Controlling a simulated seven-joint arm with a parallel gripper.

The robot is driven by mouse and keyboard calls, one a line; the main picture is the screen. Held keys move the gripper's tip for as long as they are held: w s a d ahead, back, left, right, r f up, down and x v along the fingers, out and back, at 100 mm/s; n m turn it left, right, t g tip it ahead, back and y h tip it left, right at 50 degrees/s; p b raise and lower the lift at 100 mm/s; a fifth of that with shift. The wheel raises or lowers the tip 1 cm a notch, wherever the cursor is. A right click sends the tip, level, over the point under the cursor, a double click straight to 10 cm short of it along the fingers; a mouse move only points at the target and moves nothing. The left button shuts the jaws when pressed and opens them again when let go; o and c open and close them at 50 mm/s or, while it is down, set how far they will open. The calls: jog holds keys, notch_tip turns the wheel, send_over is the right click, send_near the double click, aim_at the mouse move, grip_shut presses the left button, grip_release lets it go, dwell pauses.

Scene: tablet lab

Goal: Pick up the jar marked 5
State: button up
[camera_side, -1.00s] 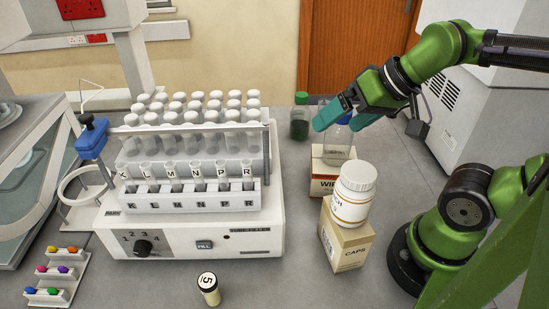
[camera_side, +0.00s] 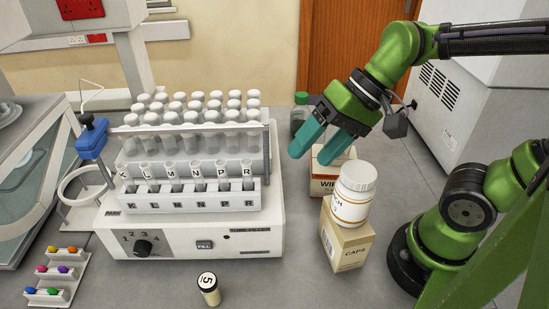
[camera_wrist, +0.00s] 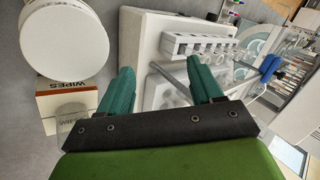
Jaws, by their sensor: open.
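My gripper (camera_side: 312,152) has teal fingers, spread apart and empty, and points down and left. It is above and behind the jar, to its right, over the area beside the tube rack.
The tube filler (camera_side: 190,235) with its tube rack stands left of my gripper. A white bottle (camera_side: 354,195) on a CAPS box (camera_side: 344,240) and a WIPES box (camera_side: 322,182) stand near my gripper's right. A green-capped bottle (camera_side: 301,100) is behind. Bench around the jar is clear.

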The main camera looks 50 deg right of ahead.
jog(key=s+a+g+y, duration=0.5)
jog(key=a+g, duration=0.1)
jog(key=a, duration=0.4)
jog(key=s+a+g+y, duration=0.4)
jog(key=a+g+y, duration=0.1)
jog(key=a, duration=0.5)
jog(key=m+t+h, duration=0.4)
jog(key=m+t, duration=1.6)
jog(key=m, duration=0.3)
send_near(211, 290)
jog(key=w+a, duration=0.1)
jog(key=w, duration=0.2)
jog(key=w+a, duration=0.1)
jog(key=w, duration=0.1)
jog(key=shift+w+a+f, duration=0.1)
jog(key=shift+a+f, duration=0.05)
jog(key=shift+a, duration=0.15)
jog(key=shift+x, duration=3.7)
jog(key=shift+c, duration=0.4)
jog(key=shift+r, duration=0.2)
jog(key=c, duration=1)
